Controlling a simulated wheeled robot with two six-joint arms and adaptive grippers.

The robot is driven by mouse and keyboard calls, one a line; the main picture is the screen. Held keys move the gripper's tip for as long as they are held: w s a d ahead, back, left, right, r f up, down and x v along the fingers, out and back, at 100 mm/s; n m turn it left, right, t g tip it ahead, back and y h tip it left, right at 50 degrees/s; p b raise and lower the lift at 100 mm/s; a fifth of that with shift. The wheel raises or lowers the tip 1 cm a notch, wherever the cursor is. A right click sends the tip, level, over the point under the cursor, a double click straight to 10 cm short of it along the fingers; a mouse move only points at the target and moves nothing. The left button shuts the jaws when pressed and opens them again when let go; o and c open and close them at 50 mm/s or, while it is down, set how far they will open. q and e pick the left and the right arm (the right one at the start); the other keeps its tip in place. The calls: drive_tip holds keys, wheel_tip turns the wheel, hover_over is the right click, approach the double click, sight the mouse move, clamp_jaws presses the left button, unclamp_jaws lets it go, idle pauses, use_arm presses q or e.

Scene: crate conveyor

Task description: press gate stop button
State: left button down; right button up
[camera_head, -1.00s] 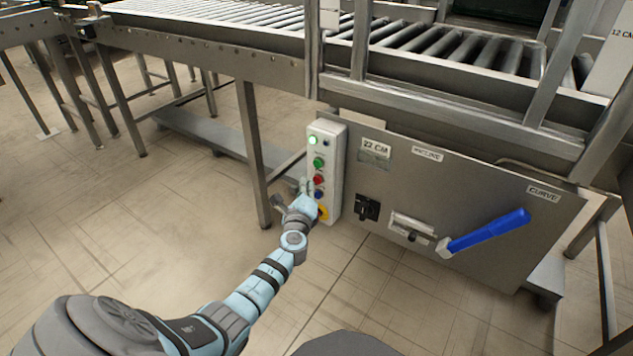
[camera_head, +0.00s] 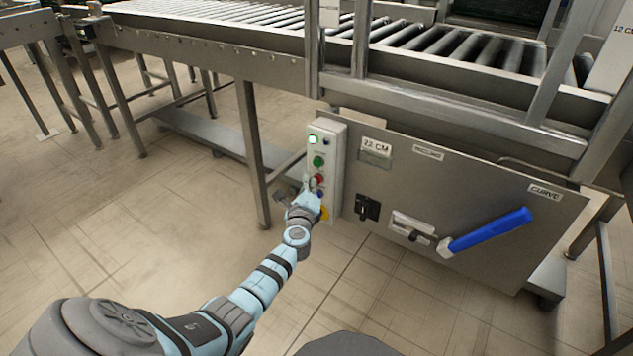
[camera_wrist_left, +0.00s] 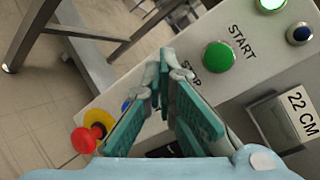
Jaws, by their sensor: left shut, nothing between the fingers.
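The control box (camera_head: 337,185) stands upright on the front of the conveyor frame. In the head view its red button (camera_head: 319,178) shows below the green START button (camera_head: 318,161). My left gripper (camera_head: 308,184) is shut and empty, with its fingertips at the box close beside the red button. In the left wrist view the fingertips (camera_wrist_left: 167,66) cover the spot by the STOP label (camera_wrist_left: 190,72), so the red stop button is hidden there. I cannot tell whether they touch it. The green START button (camera_wrist_left: 218,56) is clear of the fingers. My right gripper is out of view.
A red mushroom button on a yellow base (camera_wrist_left: 90,134) and a partly hidden blue button (camera_wrist_left: 126,105) lie low on the box. A green lamp (camera_head: 313,140) is lit at the top. A blue-handled lever (camera_head: 490,232) sticks out at the right. The floor at left is free.

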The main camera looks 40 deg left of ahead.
use_arm(q)
drive_tip(key=shift+w, duration=0.15)
idle(0.5)
drive_tip(key=shift+s+p, duration=0.3)
drive_tip(key=shift+s, duration=0.5)
drive_tip(key=s+p, duration=0.2)
drive_tip(key=s, duration=0.3)
drive_tip(key=shift+d, duration=0.1)
idle(0.6)
